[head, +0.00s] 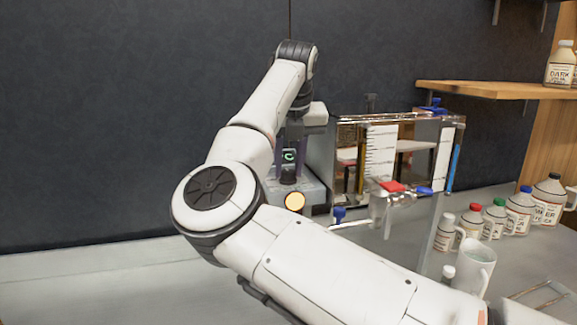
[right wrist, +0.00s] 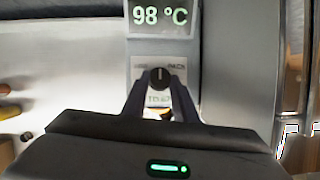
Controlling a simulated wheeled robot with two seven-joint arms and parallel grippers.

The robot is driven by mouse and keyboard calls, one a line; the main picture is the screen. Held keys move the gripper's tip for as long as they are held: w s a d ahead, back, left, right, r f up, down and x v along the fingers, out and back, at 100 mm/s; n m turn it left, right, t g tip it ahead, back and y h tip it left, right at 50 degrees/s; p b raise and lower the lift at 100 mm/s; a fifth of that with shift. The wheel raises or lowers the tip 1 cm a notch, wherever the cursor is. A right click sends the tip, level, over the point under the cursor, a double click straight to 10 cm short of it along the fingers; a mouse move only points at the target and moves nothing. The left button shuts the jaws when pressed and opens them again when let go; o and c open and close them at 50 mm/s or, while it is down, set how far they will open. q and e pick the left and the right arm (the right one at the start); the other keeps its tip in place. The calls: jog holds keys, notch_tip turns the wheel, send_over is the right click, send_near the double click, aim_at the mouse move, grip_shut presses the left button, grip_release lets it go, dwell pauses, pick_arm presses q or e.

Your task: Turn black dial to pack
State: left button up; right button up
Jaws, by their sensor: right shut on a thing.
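The black dial (right wrist: 160,76) sits on a pale label plate below a display (right wrist: 160,16) that reads 98 °C. The word PACK shows at the label's upper right; the word at its upper left is partly covered and hard to read. The dial's light mark points about straight up. My right gripper (right wrist: 160,88) is shut on the dial, one dark finger on each side. In the head view my right arm reaches over the grey control box (head: 312,190), and the dial is small and dark there (head: 288,175). My left gripper is not in view.
A round yellow button (head: 295,202) is below the dial. The clear-walled evaporator tank (head: 380,150) with a red-handled tap (head: 393,187) stands to the right. A wooden shelf (head: 490,90) is above.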

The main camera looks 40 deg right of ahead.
jog(key=o, duration=1.1)
jog(key=v, duration=1)
jog(key=shift+a+r, duration=0.1)
jog(key=shift+r, duration=0.05)
jog(key=shift+s, duration=0.1)
